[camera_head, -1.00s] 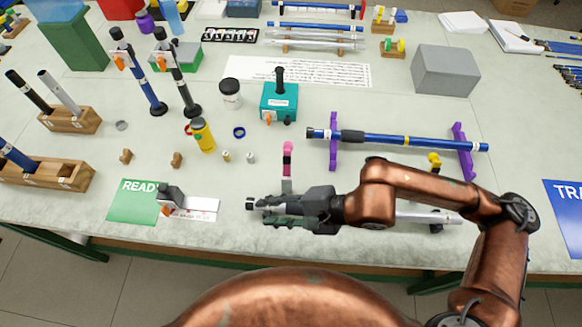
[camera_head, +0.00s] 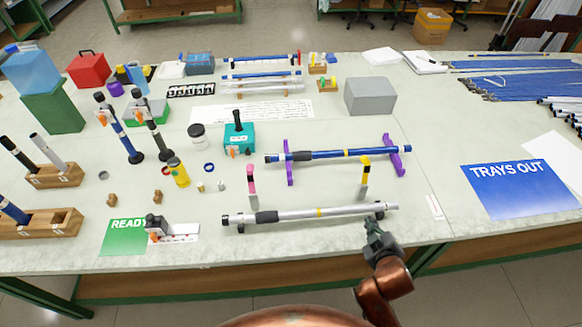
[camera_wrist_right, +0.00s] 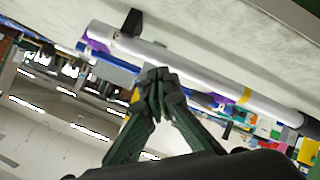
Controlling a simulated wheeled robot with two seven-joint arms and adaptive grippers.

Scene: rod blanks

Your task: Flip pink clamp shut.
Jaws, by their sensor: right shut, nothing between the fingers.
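The pink clamp (camera_head: 251,181) stands upright, its pink tip raised behind the left part of the silver rod (camera_head: 340,211). The yellow clamp (camera_head: 364,176) also stands upright, behind the rod's right part. My right gripper (camera_head: 371,222) is shut and empty at the front side of the rod near its right end, well to the right of the pink clamp. In the right wrist view its fingertips (camera_wrist_right: 158,76) meet close to the silver rod (camera_wrist_right: 190,68); whether they touch it I cannot tell. The pink clamp cannot be made out there. My left gripper is out of view.
A blue rod (camera_head: 330,154) lies on purple stands (camera_head: 289,175) behind the silver rod. A teal box (camera_head: 239,138) and a yellow bottle (camera_head: 178,172) stand to the left. A green READY card (camera_head: 124,237) lies front left, a blue TRAYS OUT mat (camera_head: 520,190) on the right.

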